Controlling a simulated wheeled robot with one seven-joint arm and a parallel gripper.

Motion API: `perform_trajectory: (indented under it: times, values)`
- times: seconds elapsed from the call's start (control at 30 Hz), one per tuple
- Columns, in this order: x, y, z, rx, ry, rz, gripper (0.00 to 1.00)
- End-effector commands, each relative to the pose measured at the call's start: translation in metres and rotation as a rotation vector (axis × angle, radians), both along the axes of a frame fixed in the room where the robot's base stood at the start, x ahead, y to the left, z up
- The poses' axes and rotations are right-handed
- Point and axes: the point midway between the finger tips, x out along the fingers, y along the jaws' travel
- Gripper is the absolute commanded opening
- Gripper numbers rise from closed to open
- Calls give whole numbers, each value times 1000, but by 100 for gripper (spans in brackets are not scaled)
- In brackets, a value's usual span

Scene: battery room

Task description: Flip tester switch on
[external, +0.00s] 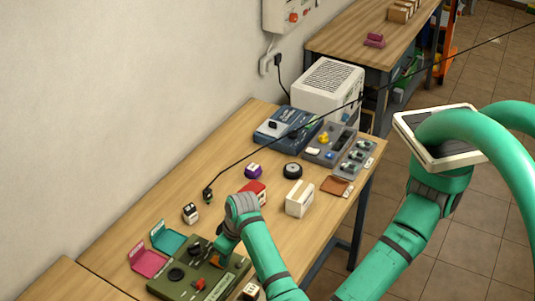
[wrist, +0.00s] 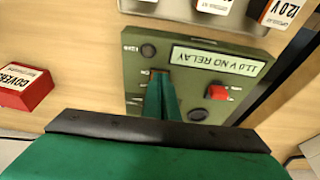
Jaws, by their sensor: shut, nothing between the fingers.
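The tester is an olive-green box (external: 183,262) at the bottom of the external view, lying on the bench. In the wrist view the tester (wrist: 232,60) shows upside down, with a label reading "11.0 V NO RELAY", a red rocker or lever (wrist: 216,91) and dark round knobs. The red part also shows in the external view (external: 198,284). My gripper (wrist: 160,80) is shut and empty, its fingers pointing down at the panel beside the label. It also shows in the external view (external: 219,258). The fingers hide part of the panel under them; whether they touch it I cannot tell.
A red box (wrist: 25,88) lies left of the tester in the wrist view. Pink (external: 147,262) and teal (external: 168,238) holders stand behind the tester. A white box (external: 299,198) and a blue device (external: 285,129) sit farther along the bench. A black cable crosses above the bench.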

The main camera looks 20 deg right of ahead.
Motion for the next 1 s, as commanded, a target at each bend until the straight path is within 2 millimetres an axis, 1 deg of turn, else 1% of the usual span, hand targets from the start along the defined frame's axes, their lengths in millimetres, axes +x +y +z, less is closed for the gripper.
perform_trajectory:
  times: [0.27, 0.63, 1.0]
  values:
    - [2, 1, 1, -1, 1, -1, 0]
    - [10, 9, 7, -2, 1, -1, 0]
    - [10, 10, 10, -1, 0, -1, 0]
